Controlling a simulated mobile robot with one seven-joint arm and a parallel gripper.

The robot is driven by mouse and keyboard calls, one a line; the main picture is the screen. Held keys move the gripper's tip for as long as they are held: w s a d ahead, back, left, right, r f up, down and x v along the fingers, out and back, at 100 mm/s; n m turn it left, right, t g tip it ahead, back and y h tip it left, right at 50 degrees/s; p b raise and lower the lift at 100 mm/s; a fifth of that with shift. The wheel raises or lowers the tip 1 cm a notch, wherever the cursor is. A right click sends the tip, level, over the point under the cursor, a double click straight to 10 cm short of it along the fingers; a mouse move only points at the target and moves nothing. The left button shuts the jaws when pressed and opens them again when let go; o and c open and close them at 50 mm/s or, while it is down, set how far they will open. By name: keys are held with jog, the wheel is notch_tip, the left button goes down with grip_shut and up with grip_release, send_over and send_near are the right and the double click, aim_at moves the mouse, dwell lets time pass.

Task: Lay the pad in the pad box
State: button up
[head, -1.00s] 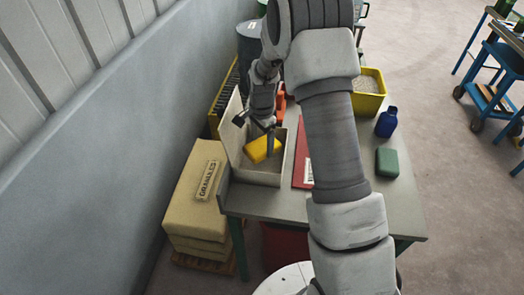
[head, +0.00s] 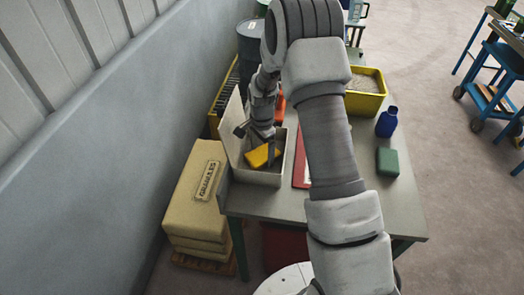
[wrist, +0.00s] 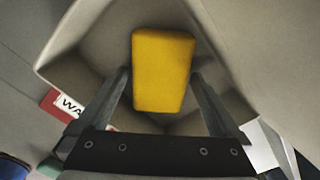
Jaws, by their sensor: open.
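The yellow pad (head: 262,156) is inside the pale pad box (head: 256,179), whose lid stands open on the left. The wrist view also shows the pad (wrist: 163,70) with the box's walls (wrist: 75,75) around it. My gripper (head: 257,145) reaches down into the box. In the wrist view my gripper (wrist: 160,76) is open, with one fingertip close to each long side of the pad. I cannot tell whether the fingertips touch it or whether the pad lies flat on the box floor, which is partly hidden.
A red, white-labelled item (head: 301,166) lies on the table (head: 345,208) just right of the box. A green block (head: 387,162), a blue bottle (head: 386,122) and a yellow bin (head: 366,101) stand further right. Stacked granule sacks (head: 195,190) and the wall are on the left.

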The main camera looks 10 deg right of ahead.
aim_at(262, 154)
notch_tip(262, 154, up, 12)
jog(key=s+r+n+t, duration=0.1)
jog(key=s+r+n, duration=0.2)
jog(key=s+r, duration=0.35)
jog(key=s+r+n+t, duration=0.1)
jog(key=s+r+n, duration=0.25)
jog(key=r, duration=0.55)
jog(key=s+r+n+t, duration=0.1)
jog(key=s+r+n, duration=0.1)
jog(key=s, duration=0.7)
jog(key=s+r+n+t, duration=0.2)
jog(key=s+n, duration=0.3)
jog(key=s, duration=0.4)
jog(key=shift+s+r+t, duration=0.2)
jog(key=shift+r+t, duration=0.1)
jog(key=shift+r, duration=0.25)
